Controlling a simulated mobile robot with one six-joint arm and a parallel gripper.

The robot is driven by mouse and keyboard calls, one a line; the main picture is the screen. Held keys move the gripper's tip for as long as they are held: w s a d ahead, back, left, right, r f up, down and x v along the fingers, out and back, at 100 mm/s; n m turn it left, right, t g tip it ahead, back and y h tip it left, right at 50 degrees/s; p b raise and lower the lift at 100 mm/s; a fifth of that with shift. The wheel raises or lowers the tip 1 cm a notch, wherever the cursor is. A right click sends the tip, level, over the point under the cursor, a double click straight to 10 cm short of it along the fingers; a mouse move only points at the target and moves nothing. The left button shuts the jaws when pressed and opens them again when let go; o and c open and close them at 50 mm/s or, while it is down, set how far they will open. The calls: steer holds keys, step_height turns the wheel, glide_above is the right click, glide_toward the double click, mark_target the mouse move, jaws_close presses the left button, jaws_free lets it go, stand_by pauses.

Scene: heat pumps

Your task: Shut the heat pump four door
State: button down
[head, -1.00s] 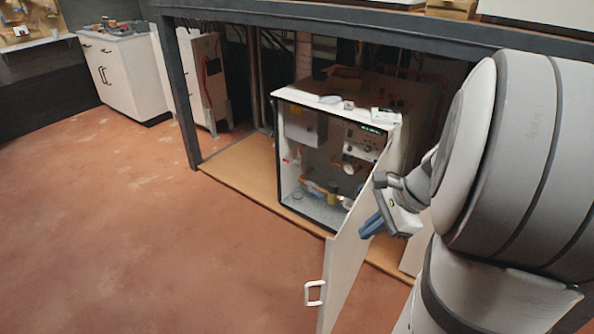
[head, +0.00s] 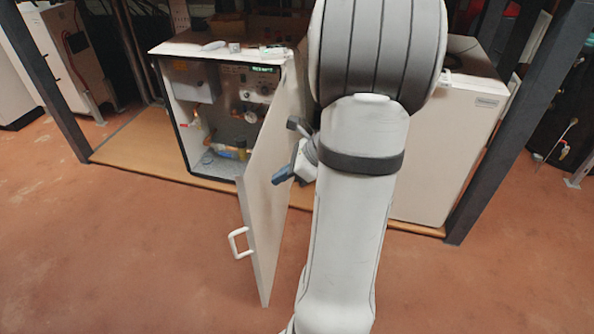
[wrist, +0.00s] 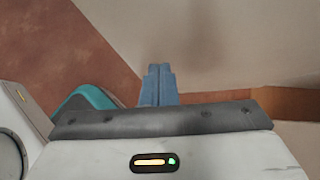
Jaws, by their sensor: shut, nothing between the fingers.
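A white heat pump (head: 172,105) stands open in the head view, its pipes and gauges showing. Its number cannot be read. Its white door (head: 262,215) hangs from the right side and stands swung far out into the room. A white handle (head: 239,243) sticks out to the left near the door's free edge. My gripper (head: 281,175) is on the right side of the door, its blue fingers together and overlapping the panel in the picture. The wrist view shows the shut, empty fingers (wrist: 158,84) in front of a pale surface; contact cannot be told.
A closed white unit (head: 436,150) stands right of the open one, partly behind my arm. Dark frame posts (head: 45,80) stand at left and right. The units rest on a wooden base (head: 140,150). The red floor (head: 120,260) in front is clear.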

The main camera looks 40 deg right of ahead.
mark_target(255, 180)
steer(key=shift+w+a+r+b, duration=0.15)
steer(key=shift+w+a+b, duration=0.15)
steer(key=shift+w+a, duration=1.05)
